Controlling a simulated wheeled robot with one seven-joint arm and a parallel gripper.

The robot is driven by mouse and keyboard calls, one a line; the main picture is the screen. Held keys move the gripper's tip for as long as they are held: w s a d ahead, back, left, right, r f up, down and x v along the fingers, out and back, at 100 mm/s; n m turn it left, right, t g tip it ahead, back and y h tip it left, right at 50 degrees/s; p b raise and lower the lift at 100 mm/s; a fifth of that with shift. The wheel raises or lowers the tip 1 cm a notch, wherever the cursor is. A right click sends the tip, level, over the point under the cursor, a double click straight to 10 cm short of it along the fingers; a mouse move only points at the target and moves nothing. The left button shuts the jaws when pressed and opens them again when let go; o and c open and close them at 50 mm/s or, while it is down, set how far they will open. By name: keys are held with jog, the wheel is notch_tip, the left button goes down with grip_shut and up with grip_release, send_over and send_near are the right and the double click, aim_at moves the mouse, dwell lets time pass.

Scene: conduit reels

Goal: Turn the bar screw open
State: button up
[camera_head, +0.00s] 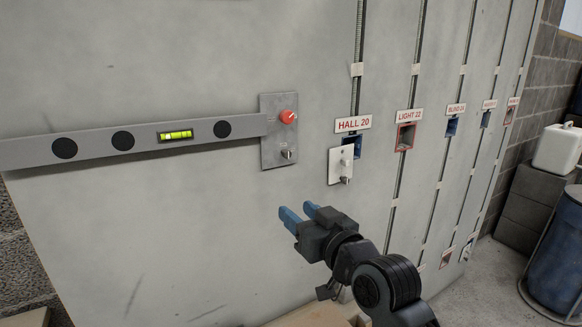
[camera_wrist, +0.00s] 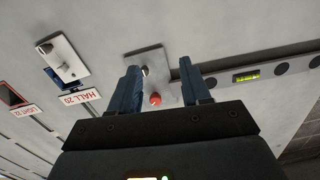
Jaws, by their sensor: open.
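A long grey bar (camera_head: 90,148) with a yellow-green level vial lies along the wall, its right end at a metal plate (camera_head: 271,148). The plate carries a red knob (camera_head: 288,116) above a small metal screw (camera_head: 287,154); I cannot tell which one is the bar screw. In the wrist view, turned about, the red knob (camera_wrist: 155,99) and the metal screw (camera_wrist: 145,71) show between the fingers, the screw partly hidden near the left finger. My gripper (camera_head: 296,208) is open and empty, below the plate in the head view. It touches nothing that I can see.
A white plate (camera_head: 340,165) with its own small knob hangs under the HALL 20 label (camera_head: 353,124), right of the metal plate. More labelled boxes and vertical conduits run to the right. A blue barrel (camera_head: 556,250) and white canister (camera_head: 558,148) stand far right.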

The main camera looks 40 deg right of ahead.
send_near(288, 154)
jog(key=shift+n, duration=0.4)
jog(key=shift+p+x, duration=0.45)
jog(key=shift+x, duration=3.7)
jog(key=shift+f, duration=0.1)
jog(key=shift+c, duration=0.5)
grip_shut()
